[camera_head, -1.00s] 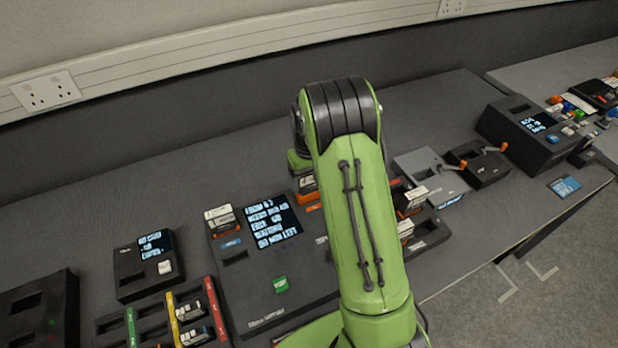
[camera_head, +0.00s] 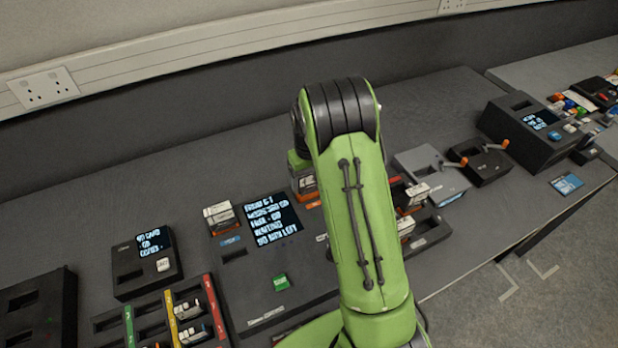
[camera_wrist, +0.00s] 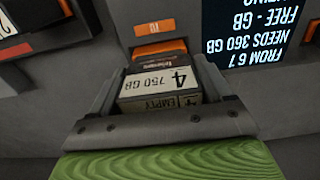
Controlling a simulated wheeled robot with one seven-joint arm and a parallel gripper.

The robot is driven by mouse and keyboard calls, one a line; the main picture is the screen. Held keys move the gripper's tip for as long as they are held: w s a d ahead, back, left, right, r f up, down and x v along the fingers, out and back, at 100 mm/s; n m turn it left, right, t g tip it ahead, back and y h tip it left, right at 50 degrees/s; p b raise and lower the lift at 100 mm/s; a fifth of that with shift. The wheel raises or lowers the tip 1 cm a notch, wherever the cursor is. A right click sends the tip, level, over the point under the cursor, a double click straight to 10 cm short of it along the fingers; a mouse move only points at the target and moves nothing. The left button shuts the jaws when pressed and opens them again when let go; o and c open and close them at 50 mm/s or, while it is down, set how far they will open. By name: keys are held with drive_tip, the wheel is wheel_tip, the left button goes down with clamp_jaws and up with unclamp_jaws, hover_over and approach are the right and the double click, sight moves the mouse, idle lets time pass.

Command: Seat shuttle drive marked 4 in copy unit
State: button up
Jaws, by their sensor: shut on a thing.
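The drive marked 4 (camera_wrist: 158,84), labelled 750 GB and EMPTY, is between the fingers of my gripper (camera_wrist: 155,72) in the wrist view. My gripper is shut on it. An orange part (camera_wrist: 160,48) shows just beyond the label. The orange TO tag (camera_wrist: 153,27) is on the dark copy unit (camera_head: 255,292), close past the drive. In the head view my arm hides most of the gripper; the drive (camera_head: 304,183) shows at the arm's left edge. I cannot tell how deep the drive sits. The unit's screen (camera_head: 272,218) reads NEEDS 360 GB.
Another white-labelled drive (camera_head: 219,216) stands at the unit's left, above a blue tag. A small box with a screen (camera_head: 145,262) and a rack with coloured strips (camera_head: 190,320) are to the left. More drives (camera_head: 417,193) stand right of my arm, near a grey box (camera_head: 432,170).

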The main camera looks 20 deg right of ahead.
drive_tip(key=shift+f, duration=0.3)
idle(0.4)
drive_tip(key=shift+f+b, duration=0.3)
drive_tip(key=shift+b, duration=0.15)
drive_tip(key=shift+f, duration=0.1)
drive_tip(key=o, duration=1.2)
wheel_tip(320, 180, up, 8)
drive_tip(key=p, duration=0.5)
drive_tip(key=shift+f+p, duration=0.15)
drive_tip(key=shift+p, duration=0.25)
